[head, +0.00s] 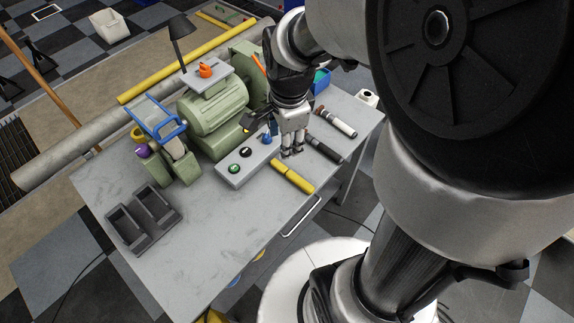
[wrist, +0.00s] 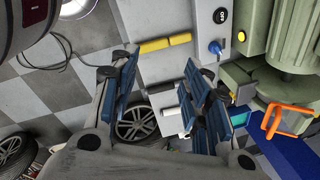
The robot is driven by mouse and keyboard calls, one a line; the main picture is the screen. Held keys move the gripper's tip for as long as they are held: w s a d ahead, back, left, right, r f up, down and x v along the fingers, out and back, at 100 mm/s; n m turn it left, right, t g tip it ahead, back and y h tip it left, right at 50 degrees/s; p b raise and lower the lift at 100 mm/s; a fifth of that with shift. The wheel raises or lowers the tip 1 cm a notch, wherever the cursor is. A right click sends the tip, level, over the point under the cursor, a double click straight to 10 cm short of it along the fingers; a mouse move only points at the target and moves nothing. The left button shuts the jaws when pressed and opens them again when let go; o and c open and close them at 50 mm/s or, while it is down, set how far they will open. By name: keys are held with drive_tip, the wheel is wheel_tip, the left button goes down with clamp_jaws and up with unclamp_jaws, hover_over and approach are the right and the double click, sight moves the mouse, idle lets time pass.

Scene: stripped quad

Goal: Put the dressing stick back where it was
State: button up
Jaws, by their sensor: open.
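Three stick-like things lie near the front right of the grey bench (head: 110,178): a yellow stick with a dark band (head: 292,177), a dark grey stick (head: 324,150), and a white stick with a dark, reddish end (head: 336,122). I cannot tell which is the dressing stick. My gripper (head: 292,153) points down, open, between the control box and the dark stick; I cannot tell its height. In the wrist view its blue-padded fingers (wrist: 160,92) are apart with nothing clearly held. The yellow stick also shows there (wrist: 165,43), beyond the fingertips. A black two-slot tray (head: 145,216) looks empty.
A green grinder (head: 212,115) stands behind a grey control box (head: 247,163) with knobs. Left of it are a blue-framed guard (head: 158,120) and a purple-topped item (head: 143,151). A blue bin (head: 321,80) is behind my gripper.

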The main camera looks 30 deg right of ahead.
drive_tip(key=s+a+r+n+t, duration=0.1)
drive_tip(key=s+a+r+n, duration=0.2)
drive_tip(key=n, duration=0.6)
drive_tip(key=s+a+r+n+t, duration=0.1)
drive_tip(key=s+a+r+n, duration=0.3)
drive_tip(key=s+n, duration=0.6)
wheel_tip(320, 180, up, 3)
drive_tip(key=shift+s+f+t, duration=0.1)
drive_tip(key=shift+s+t, duration=0.2)
drive_tip(key=shift+t, duration=0.1)
